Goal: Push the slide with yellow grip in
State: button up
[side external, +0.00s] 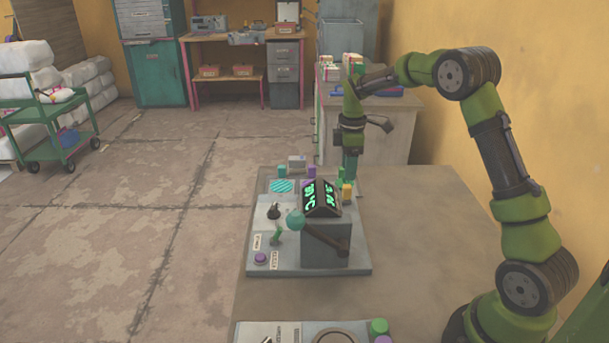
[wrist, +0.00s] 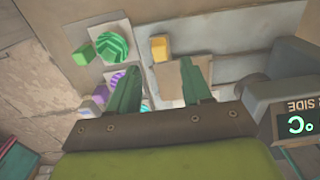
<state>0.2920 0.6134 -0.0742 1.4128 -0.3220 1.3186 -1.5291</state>
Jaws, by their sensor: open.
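The yellow grip (side external: 348,195) is a small block beside the press, close under my gripper in the side view. In the wrist view the yellow grip (wrist: 159,48) stands near the top middle, at the edge of a grey plate, with a flat tan piece (wrist: 182,84) by it. My gripper (side external: 350,178) points down just behind the display box. In the wrist view my gripper (wrist: 167,65) has its two green fingers apart, with the tan piece showing between them. The yellow grip lies just beyond the fingertips. I cannot tell whether a finger touches it.
The press box with a lit green display (side external: 321,198) stands close by. A green block (wrist: 83,54) and a purple block (wrist: 99,94) sit left of the fingers. The table's right side (side external: 430,240) is clear.

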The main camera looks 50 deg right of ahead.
aim_at(347, 186)
notch_tip(347, 186, down, 7)
jog(key=shift+f, duration=0.1)
dwell(0.3)
grip_shut()
